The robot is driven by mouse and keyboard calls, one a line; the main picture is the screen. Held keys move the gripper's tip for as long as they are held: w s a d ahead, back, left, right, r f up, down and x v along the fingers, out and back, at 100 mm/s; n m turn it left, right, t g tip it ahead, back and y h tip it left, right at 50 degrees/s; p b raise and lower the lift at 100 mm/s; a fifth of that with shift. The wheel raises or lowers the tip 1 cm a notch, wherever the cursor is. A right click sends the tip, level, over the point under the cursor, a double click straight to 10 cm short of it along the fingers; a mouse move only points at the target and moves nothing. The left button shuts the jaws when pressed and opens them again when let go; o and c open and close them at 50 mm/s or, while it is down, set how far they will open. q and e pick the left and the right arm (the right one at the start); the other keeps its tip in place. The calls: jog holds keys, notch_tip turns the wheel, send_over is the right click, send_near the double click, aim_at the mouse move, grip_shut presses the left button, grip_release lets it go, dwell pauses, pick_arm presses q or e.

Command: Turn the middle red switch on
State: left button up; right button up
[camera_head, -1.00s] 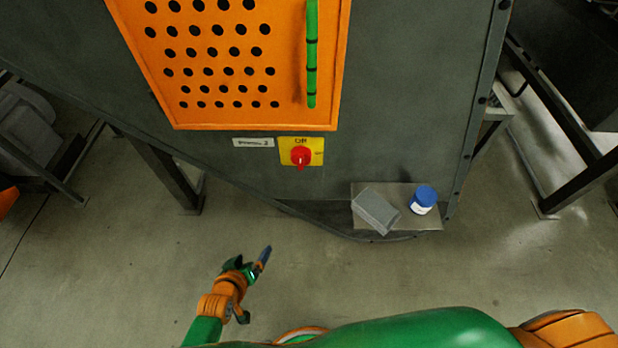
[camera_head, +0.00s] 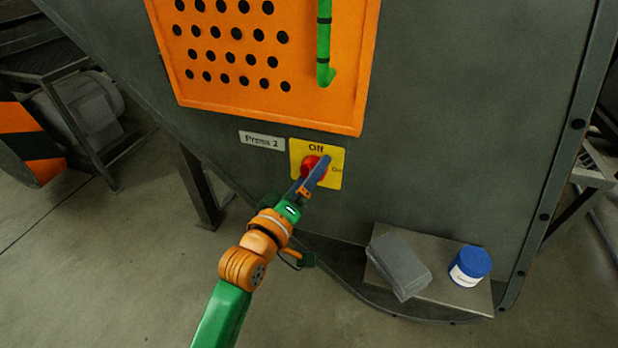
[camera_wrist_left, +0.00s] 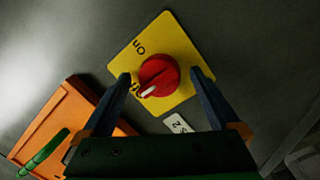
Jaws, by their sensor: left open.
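The red switch (camera_head: 309,165) is a round knob on a yellow plate (camera_head: 333,182), marked Off at the top and On at the right, on the grey machine wall beside the "Press 2" label. In the left wrist view the knob (camera_wrist_left: 160,72) has a white mark pointing toward the partly hidden Off word. My left gripper (camera_head: 318,174) is at the switch and covers part of it. In the left wrist view its blue fingers (camera_wrist_left: 163,77) are open, one on each side of the knob, with no clear grip on it. My right gripper is not in view.
An orange perforated panel (camera_head: 220,95) with a green handle (camera_head: 324,45) is above the switch. A small ledge (camera_head: 455,293) at lower right holds a grey block (camera_head: 399,264) and a blue-lidded jar (camera_head: 469,266). Open floor lies at lower left.

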pick_arm(q)
jog(key=c, duration=1.3)
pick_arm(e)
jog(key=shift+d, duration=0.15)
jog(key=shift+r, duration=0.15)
